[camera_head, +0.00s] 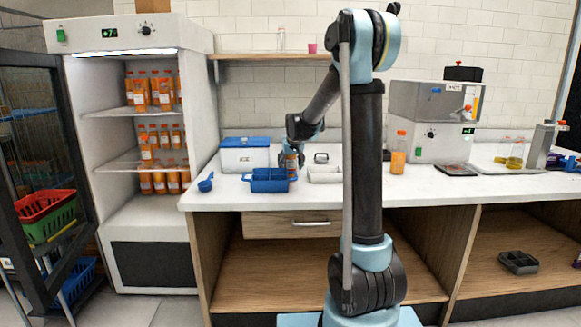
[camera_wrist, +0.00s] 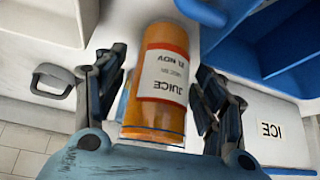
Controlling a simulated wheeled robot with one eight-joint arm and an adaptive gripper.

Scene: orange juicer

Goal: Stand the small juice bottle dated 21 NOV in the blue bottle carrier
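The small juice bottle (camera_wrist: 158,85) is orange with a white and red label. The label is upside down in the wrist view and appears to read JUICE and 21 NOV. In the head view, my gripper (camera_head: 291,160) is at the back right of the blue bottle carrier (camera_head: 268,187). Part of the bottle's orange shows there, and its base is hidden. The carrier's blue walls (camera_wrist: 235,65) show at the upper right of the wrist view, beside the bottle.
A blue-lidded ICE box (camera_head: 245,158) stands behind the carrier. A pale tray (camera_head: 324,175) is to its right and a blue scoop (camera_head: 206,183) to its left. A taller orange bottle (camera_head: 398,155) stands farther right. An open fridge (camera_head: 140,150) holds several bottles at left.

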